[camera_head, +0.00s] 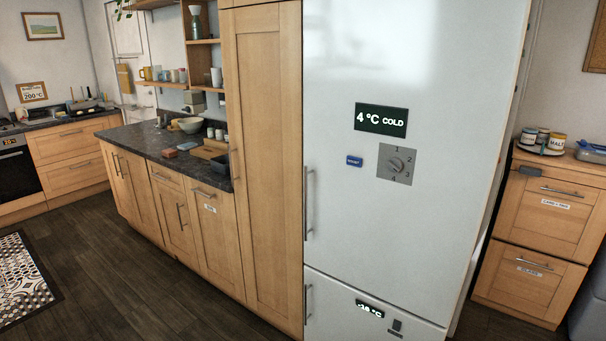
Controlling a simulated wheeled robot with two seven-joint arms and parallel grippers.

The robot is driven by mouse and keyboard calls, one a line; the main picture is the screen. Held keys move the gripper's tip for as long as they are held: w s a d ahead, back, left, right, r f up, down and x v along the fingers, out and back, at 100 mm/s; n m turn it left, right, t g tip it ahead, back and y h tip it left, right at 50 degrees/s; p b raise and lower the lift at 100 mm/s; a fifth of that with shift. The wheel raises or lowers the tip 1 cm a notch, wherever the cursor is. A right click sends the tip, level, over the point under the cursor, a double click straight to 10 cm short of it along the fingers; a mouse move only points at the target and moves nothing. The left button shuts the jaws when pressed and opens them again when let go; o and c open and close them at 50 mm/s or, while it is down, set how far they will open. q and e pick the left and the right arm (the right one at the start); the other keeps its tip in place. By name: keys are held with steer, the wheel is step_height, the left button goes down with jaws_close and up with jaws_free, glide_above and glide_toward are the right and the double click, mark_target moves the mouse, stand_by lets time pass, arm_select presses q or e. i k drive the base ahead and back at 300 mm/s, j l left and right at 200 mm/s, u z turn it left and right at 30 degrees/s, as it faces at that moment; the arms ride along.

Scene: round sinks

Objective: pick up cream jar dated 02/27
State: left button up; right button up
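No cream jar dated 02/27 can be made out in the head view. A tall white fridge (430,230) stands in front of me with its doors shut, so its inside is hidden. A dark label on it reads 4 °C COLD (381,120). A long vertical handle (308,204) runs along the left edge of the upper door, and a second handle (308,300) is on the lower door. Neither of my grippers is in view.
A dark counter (140,136) with a bowl (187,125) and small items stands left of a tall wooden cabinet (265,150). Jars (556,143) stand on a drawer unit (548,205) at right. Bare dark floor (150,290) lies front left, beside a patterned rug (20,275).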

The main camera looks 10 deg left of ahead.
mark_target(218, 131)
steer(key=i+j+z, duration=0.1)
steer(key=j, duration=0.3)
steer(key=i+j, duration=0.25)
steer(key=j, duration=0.2)
steer(key=i+j+z, duration=0.15)
steer(key=j, duration=0.25)
steer(key=i+j+z, duration=0.1)
steer(key=j, duration=0.35)
steer(key=i+j, duration=0.2)
steer(key=j, duration=0.25)
steer(key=i+j+z, duration=0.15)
steer(key=j, duration=0.35)
steer(key=i+j, duration=0.1)
steer(key=j, duration=0.35)
steer(key=i+j+z, duration=0.15)
steer(key=j, duration=0.3)
steer(key=i+j+z, duration=0.2)
steer(key=j, duration=1.4)
steer(key=j+z, duration=0.2)
steer(key=j, duration=1.45)
